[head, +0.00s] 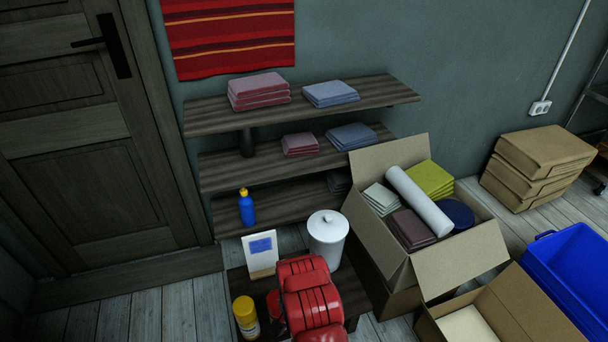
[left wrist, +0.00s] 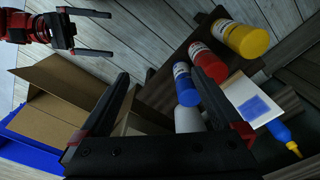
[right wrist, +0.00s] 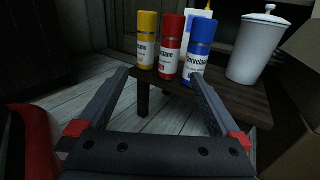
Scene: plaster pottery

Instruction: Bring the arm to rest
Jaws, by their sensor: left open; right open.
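My left gripper (left wrist: 156,76) is open in the left wrist view, with nothing between its fingers. My right gripper (right wrist: 160,74) is open and empty in the right wrist view. It also shows at the upper left of the left wrist view (left wrist: 90,36), fingers apart. Beyond its fingertips a yellow can (right wrist: 147,40), a red can (right wrist: 170,47) and a blue can (right wrist: 197,48) stand upright on a low dark table (right wrist: 238,98). In the head view, a red arm part of mine covers part of that table; neither gripper's fingers show there.
A white lidded canister (head: 328,238) and a white card with a blue patch (head: 261,253) stand near the cans. A full cardboard box (head: 375,232), an open box (head: 520,315) and a blue crate (head: 572,268) are at right. Shelves (head: 222,116) line the wall.

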